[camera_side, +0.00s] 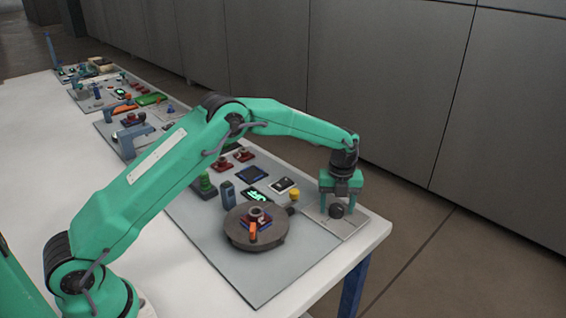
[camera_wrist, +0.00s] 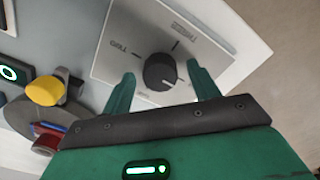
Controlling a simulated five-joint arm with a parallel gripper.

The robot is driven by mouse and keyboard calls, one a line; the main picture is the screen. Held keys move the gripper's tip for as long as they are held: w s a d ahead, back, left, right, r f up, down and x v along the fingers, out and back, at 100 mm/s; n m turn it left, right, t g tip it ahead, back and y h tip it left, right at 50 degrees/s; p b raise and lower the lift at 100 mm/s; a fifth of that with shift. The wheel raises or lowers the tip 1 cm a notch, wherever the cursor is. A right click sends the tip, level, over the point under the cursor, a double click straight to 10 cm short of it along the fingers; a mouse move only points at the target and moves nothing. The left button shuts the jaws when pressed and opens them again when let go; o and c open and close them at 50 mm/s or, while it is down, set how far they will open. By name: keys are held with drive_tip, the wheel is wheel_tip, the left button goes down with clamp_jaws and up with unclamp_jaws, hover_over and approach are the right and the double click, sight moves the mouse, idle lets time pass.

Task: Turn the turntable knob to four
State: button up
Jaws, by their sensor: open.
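The knob (camera_wrist: 158,71) is a round black dial on a pale square plate (camera_wrist: 117,62) with tick marks and printed labels. The labels are too small and turned to read surely, so I cannot tell its setting. In the side view the knob (camera_side: 336,211) stands on its plate (camera_side: 352,222) at the table's right corner. My gripper (camera_side: 341,203) is right above it, pointing down. In the wrist view my gripper (camera_wrist: 161,71) is open, with one finger on each side of the knob and gaps between. The turntable (camera_side: 240,238) is a dark disc left of the knob.
A red, blue and orange item (camera_side: 254,227) sits on the turntable. A lit green display (camera_side: 255,195) and a blue post (camera_side: 228,195) are behind it.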

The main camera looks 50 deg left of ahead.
sight(337, 207)
drive_tip(key=shift+r, duration=3.9)
drive_tip(key=shift+r, duration=0.1)
drive_tip(key=shift+s+a+r, duration=0.1)
drive_tip(key=shift+s+r, duration=0.05)
drive_tip(key=shift+r, duration=0.1)
drive_tip(key=s+a+r+n+t, duration=0.3)
drive_tip(key=s+a+r+n, duration=0.1)
drive_tip(key=s+r+n, duration=1.05)
drive_tip(key=s+a+n+t, duration=0.2)
drive_tip(key=s+n, duration=1)
drive_tip(key=s, duration=1)
drive_tip(key=shift+s+a+n+t, duration=0.3)
drive_tip(key=shift+s+a+n, duration=0.05)
drive_tip(key=shift+s+a, duration=0.05)
